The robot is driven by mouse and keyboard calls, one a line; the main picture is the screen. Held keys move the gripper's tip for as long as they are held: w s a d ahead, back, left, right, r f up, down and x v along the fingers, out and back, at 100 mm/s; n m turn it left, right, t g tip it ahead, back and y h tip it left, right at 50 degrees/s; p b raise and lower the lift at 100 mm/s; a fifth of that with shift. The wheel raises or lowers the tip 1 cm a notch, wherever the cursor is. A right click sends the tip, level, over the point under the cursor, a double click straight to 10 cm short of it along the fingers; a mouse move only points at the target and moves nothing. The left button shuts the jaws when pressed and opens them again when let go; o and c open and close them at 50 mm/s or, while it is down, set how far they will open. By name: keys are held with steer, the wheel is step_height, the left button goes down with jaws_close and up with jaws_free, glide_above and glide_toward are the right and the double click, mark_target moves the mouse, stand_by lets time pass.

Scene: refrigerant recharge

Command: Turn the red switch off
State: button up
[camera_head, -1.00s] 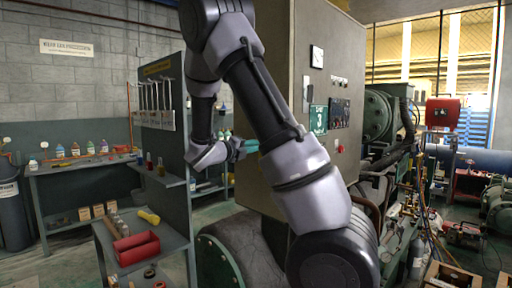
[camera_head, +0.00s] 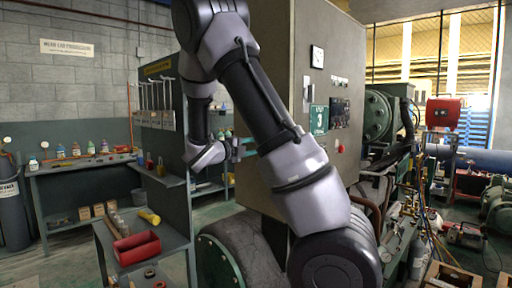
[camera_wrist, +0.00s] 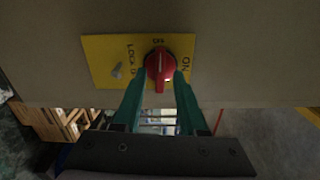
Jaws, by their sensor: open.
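The red switch (camera_wrist: 160,65) is a round rotary knob with a pale line on it. It sits on a yellow plate (camera_wrist: 105,47) on the beige cabinet face in the wrist view. The plate carries the letters "ON" at its right and partly readable lettering at its left. My gripper (camera_wrist: 161,75) has two teal fingers, which stand open on either side of the knob's lower part. I cannot tell whether they touch it. In the head view my gripper (camera_head: 244,147) is beside the cabinet's left side, and the switch is hidden there.
The grey cabinet (camera_head: 277,60) stands beside my arm. A dark tool panel (camera_head: 165,115) and a shelf with a red bin (camera_head: 137,247) are to the left. A small metal post (camera_wrist: 117,71) sticks out of the yellow plate left of the knob.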

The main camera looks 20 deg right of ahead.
steer(key=v, duration=0.8)
steer(key=shift+s+a, duration=0.1)
stand_by(0.4)
steer(key=s+d+f+m+g+y, duration=0.25)
steer(key=s+m+y, duration=0.45)
steer(key=m, duration=0.4)
steer(key=s+d+f+m+g+y, duration=0.1)
steer(key=s+d+m+g+y, duration=0.2)
steer(key=s+m, duration=0.7)
steer(key=s+a+r+m+t+y, duration=0.3)
steer(key=a+m, duration=0.3)
steer(key=m, duration=0.5)
steer(key=s+a+r+m+t+y, duration=0.3)
steer(key=a+r+m+y, duration=0.2)
steer(key=m, duration=0.6)
steer(key=shift+s+a+r+y, duration=0.3)
steer(key=shift+a+r+y, duration=0.1)
steer(key=shift+a+y, duration=0.1)
steer(key=shift+t, duration=0.25)
